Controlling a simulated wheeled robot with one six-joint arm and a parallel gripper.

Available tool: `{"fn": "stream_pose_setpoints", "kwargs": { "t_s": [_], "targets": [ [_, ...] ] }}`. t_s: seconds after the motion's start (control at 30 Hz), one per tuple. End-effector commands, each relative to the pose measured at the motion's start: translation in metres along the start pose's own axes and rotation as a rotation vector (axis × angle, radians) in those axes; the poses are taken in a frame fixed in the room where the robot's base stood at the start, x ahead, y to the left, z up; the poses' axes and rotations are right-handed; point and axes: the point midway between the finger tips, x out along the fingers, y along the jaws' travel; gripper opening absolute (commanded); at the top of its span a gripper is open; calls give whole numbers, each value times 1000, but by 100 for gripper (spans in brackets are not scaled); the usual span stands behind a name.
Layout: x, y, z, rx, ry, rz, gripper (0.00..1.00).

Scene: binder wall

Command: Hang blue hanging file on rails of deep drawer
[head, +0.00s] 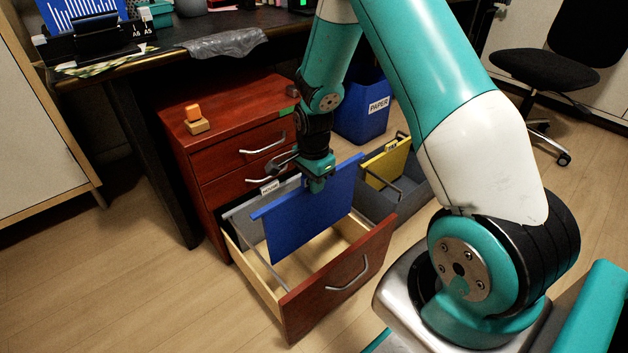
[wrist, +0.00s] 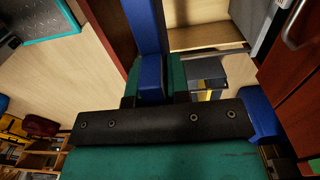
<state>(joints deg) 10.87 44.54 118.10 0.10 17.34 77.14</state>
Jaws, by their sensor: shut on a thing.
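The blue hanging file (head: 305,222) is upright in the head view, with its long top bar running left to right. My gripper (head: 318,184) is shut on the top edge of this file near its middle. The blue file also shows between the fingers in the wrist view (wrist: 147,28). The deep drawer (head: 345,275) is pulled open below. The file's sheet hangs over and partly inside it. A metal rail (head: 262,262) runs along the drawer's left side. I cannot tell whether the bar's ends touch the rails.
A grey file (head: 243,207) with a label hangs at the back of the drawer. A grey box (head: 406,203) with a yellow file (head: 386,163) stands to the right, near a blue paper bin (head: 362,112). Small blocks (head: 196,122) sit on the red cabinet (head: 230,102).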

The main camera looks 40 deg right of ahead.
Motion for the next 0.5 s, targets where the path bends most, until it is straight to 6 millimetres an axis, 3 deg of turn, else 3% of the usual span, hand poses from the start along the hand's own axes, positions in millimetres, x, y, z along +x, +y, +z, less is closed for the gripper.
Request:
{"fn": "stream_pose_setpoints", "kwargs": {
  "t_s": [0.5],
  "targets": [
    [21, 0, 0, 0, 0, 0, 0]
  ]
}}
